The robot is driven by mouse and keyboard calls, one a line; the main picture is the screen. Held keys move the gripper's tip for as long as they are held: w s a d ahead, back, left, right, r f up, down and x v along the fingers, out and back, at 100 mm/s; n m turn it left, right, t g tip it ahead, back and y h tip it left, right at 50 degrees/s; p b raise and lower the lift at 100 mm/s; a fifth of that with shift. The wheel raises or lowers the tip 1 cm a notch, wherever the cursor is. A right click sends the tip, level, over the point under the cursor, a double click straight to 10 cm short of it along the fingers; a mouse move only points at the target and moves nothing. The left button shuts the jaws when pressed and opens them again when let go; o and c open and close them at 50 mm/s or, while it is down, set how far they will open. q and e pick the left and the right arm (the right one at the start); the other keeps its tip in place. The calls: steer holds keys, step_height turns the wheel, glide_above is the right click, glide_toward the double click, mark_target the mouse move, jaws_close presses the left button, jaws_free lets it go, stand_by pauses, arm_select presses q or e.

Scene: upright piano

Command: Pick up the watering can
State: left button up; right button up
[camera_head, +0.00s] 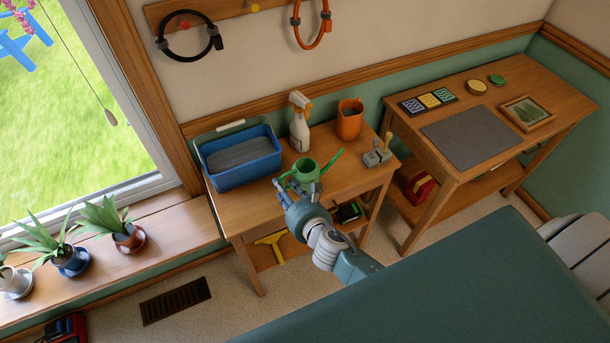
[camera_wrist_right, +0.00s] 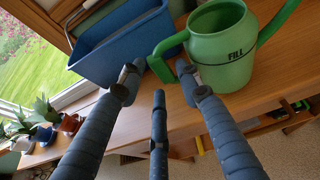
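The green watering can (camera_head: 307,171) stands upright on the small wooden table (camera_head: 347,183), near its front edge. In the right wrist view the can (camera_wrist_right: 222,48) has a dark "FILL" mark, with its spout to the right and its handle (camera_wrist_right: 164,62) to the left. My right gripper (camera_head: 294,189) is at the can's handle side. Its blue-grey fingers are spread in the right wrist view (camera_wrist_right: 160,82), and the handle lies between the fingertips. I cannot tell whether they touch it. My left gripper is not in view.
A blue tub (camera_head: 240,158) stands left of the can. A white spray bottle (camera_head: 299,124), an orange pot (camera_head: 350,119) and small hand tools (camera_head: 378,153) stand behind and right. Potted plants (camera_head: 125,236) line the windowsill. A second table (camera_head: 490,150) is at right.

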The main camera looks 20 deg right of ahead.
steer(key=x, duration=0.3)
steer(key=shift+w+a+f, duration=0.1)
steer(key=shift+w+f, duration=0.1)
steer(key=shift+w, duration=0.1)
steer(key=shift+w+f, duration=0.1)
steer(key=shift+w, duration=0.2)
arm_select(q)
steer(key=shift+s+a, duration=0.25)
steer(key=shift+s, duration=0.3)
arm_select(e)
steer(key=shift+s, duration=0.1)
steer(key=shift+c, duration=0.3)
jaws_close()
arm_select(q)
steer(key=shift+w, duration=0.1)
